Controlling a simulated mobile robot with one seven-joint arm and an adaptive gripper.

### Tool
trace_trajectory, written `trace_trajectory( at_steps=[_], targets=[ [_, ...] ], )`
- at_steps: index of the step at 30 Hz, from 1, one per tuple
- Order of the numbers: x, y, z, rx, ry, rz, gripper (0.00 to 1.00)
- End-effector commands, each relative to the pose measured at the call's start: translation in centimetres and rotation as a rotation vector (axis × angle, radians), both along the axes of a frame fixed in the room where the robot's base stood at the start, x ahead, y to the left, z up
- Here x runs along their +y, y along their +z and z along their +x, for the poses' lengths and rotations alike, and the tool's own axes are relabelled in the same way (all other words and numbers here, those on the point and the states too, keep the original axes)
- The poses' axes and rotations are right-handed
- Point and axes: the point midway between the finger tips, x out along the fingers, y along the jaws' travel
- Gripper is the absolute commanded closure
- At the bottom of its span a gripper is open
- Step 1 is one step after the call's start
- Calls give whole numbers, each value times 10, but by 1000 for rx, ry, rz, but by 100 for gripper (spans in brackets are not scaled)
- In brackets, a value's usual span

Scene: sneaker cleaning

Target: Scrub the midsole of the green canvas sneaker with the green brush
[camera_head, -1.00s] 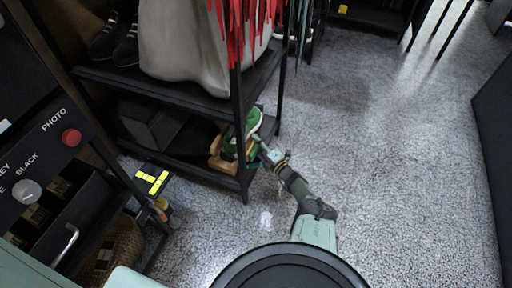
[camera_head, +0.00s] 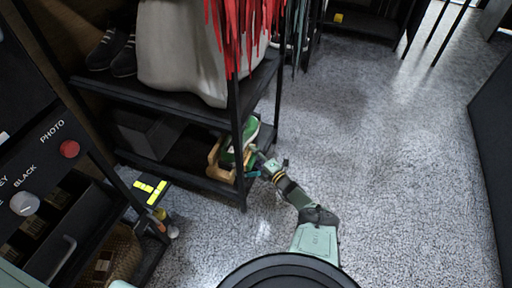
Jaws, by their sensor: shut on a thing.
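The green canvas sneaker (camera_head: 251,130) with a white sole edge is on the lower shelf of the black rack, tilted against a wooden holder (camera_head: 215,160). The rack's corner post hides part of it. My gripper (camera_head: 257,158) is at the shelf's right end, close beside the sneaker. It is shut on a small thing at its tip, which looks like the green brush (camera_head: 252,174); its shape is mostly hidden. I cannot tell whether the brush touches the midsole.
The black rack post (camera_head: 239,150) stands just left of my gripper. A grey bag (camera_head: 185,50) and dark shoes (camera_head: 112,52) are on the upper shelf, with red strands (camera_head: 240,30) hanging above. Open floor (camera_head: 390,170) lies right.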

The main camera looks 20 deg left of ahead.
Motion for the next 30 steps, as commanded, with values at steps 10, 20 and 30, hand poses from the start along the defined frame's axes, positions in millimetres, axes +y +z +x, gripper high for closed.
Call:
trace_trajectory(
  at_steps=[10,20,30],
  targets=[
    [0,0,-5,0,-1,0,100],
    [-28,0,-5,-1,-2,-2,100],
    [-58,0,-6,-1,-2,-1,100]
  ],
)
